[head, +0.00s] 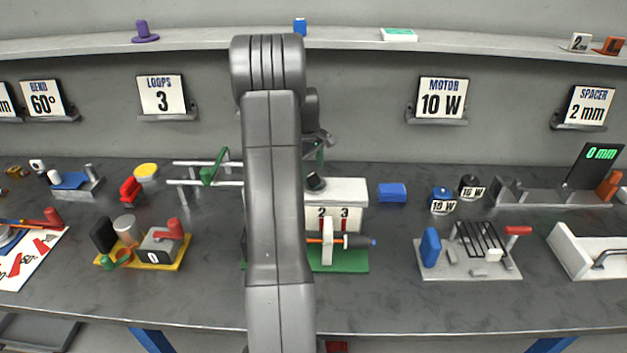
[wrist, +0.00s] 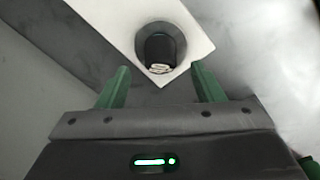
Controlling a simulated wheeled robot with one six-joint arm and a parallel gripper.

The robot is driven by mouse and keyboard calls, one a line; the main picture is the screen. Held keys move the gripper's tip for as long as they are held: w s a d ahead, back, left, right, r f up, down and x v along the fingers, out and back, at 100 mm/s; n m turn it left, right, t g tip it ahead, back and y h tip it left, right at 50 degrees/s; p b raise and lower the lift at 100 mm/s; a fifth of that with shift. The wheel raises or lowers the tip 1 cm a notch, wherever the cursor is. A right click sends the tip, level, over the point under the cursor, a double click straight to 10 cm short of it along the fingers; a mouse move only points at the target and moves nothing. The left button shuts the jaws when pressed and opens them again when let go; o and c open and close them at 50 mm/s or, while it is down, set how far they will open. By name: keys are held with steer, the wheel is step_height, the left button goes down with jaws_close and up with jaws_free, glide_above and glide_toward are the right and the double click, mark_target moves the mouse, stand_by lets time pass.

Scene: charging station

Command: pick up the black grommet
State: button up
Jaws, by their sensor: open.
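The black grommet (wrist: 159,46) sits on a corner of the white block (wrist: 106,16) in the wrist view, with a grey flared ring around its dark body. In the head view a small black piece (head: 316,182), which looks like the same grommet, is on top of the white block (head: 348,190), just right of my arm. My gripper (wrist: 161,88) is open and empty. Its green fingers are apart, with the grommet beyond their tips and roughly centred between them. In the head view my gripper (head: 319,152) is above the grommet and partly hidden by my arm.
A green-based fixture (head: 345,261) with "2" and "3" labels stands in front of the white block. Bare bench shows at the front right. A shelf (head: 460,43) runs along the back wall.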

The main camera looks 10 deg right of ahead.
mark_target(311, 175)
steer(key=f, duration=0.3)
steer(key=shift+w+f, duration=0.1)
steer(key=shift+w, duration=0.1)
steer(key=shift+c, duration=0.4)
steer(key=c, duration=1.1)
steer(key=shift+o, duration=0.2)
